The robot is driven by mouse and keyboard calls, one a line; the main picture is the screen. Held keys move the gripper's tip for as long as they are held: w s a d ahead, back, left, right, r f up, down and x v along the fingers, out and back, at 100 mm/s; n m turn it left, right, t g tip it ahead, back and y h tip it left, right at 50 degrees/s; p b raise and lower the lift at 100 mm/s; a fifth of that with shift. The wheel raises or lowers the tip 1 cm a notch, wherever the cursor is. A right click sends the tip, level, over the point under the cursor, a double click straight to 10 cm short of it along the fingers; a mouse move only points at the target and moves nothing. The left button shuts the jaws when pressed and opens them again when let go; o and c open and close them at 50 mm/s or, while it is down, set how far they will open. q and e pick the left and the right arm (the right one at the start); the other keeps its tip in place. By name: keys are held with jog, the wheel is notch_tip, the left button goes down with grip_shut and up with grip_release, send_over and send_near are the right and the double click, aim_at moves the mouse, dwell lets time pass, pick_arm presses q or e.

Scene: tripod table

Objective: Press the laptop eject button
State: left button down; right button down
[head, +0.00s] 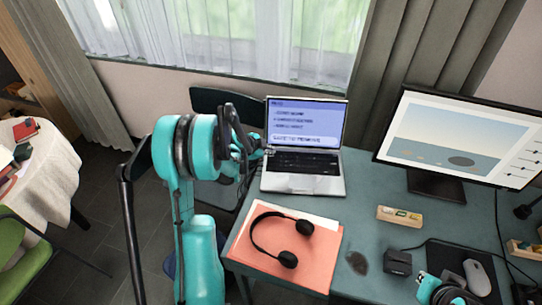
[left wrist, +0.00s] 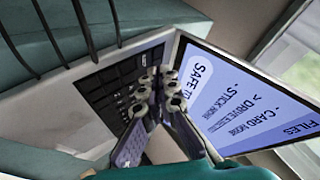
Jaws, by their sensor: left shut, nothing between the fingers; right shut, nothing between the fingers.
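An open silver laptop (head: 320,184) stands on the desk, its blue screen (head: 305,120) lit with lines of text. In the left wrist view the screen (left wrist: 235,100) reads "FILES", a short list and a box starting "SAFE TO". The dark keyboard (left wrist: 110,95) also shows there. My left gripper (head: 268,152) is shut and empty at the laptop's left side, near the hinge. Its fingertips (left wrist: 160,72) overlap the keyboard's edge by the screen; I cannot tell whether they touch it. No eject button can be made out.
Black headphones (head: 284,235) lie on an orange folder (head: 312,270) in front of the laptop. A monitor (head: 460,133), a small wooden tray (head: 399,216), a black box (head: 398,262) and a mouse (head: 477,277) are to the right. Bare desk (head: 365,185) lies between laptop and monitor.

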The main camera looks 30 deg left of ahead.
aim_at(270, 157)
pick_arm(q)
notch_tip(270, 157, up, 5)
jog(key=p, duration=0.3)
dwell(0.4)
dwell(0.6)
